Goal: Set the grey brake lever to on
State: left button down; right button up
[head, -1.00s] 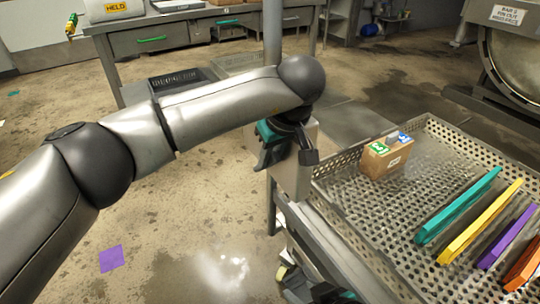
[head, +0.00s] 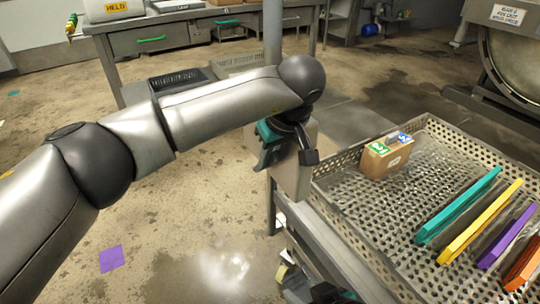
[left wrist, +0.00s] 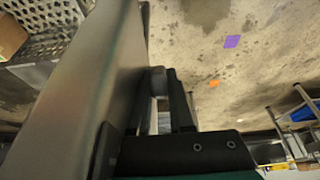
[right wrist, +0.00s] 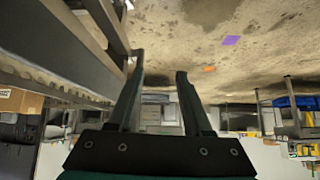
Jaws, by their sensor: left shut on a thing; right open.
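My left gripper (head: 285,148) is at the top of the grey box (head: 293,180) on the near left corner of the cart. In the left wrist view, its fingers (left wrist: 160,74) are shut on a small grey piece (left wrist: 157,84), seemingly the brake lever, beside a large grey panel (left wrist: 85,80). In the head view the lever is hidden behind the gripper, and its on or off position cannot be read. My right gripper (head: 287,270) is low beside the cart's left side. In the right wrist view its fingers (right wrist: 158,62) are apart with nothing between them.
The cart's perforated tray (head: 345,215) holds a cardboard box (head: 386,158) and several coloured dividers, including a teal one (head: 458,206). A workbench (head: 190,32) stands at the back and a round vessel (head: 515,50) at back right. The floor left of the cart is open, with a purple square (head: 111,259).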

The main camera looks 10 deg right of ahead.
pick_arm(q)
jog(key=shift+w+a+r+p, duration=0.1)
jog(key=shift+r+p, duration=0.05)
jog(key=shift+p, duration=0.2)
jog(key=shift+w+a+r+g+h+p, duration=0.1)
jog(key=shift+w+r+g+h+p, duration=0.15)
jog(key=shift+g+p, duration=0.3)
jog(key=shift+w+a+r+g+h+p, duration=0.15)
jog(key=shift+w+g+p, duration=0.2)
jog(key=shift+g+p, duration=0.2)
jog(key=shift+w+g, duration=0.25)
jog(key=shift+g, duration=0.05)
pick_arm(e)
jog(key=shift+s+d+f+m+g+h, duration=0.1)
jog(key=shift+s+d+f+g+h, duration=0.25)
jog(key=shift+s+d+g, duration=0.3)
jog(key=shift+s+d+f+m+g+h, duration=0.1)
jog(key=shift+s+d+f+g+h, duration=0.2)
jog(key=shift+s+d+g, duration=0.35)
jog(key=shift+s+d+f+m+g+h, duration=0.1)
jog(key=shift+s+d+f+g+h, duration=0.2)
jog(key=shift+s+d+g, duration=0.3)
jog(key=shift+w+d, duration=0.1)
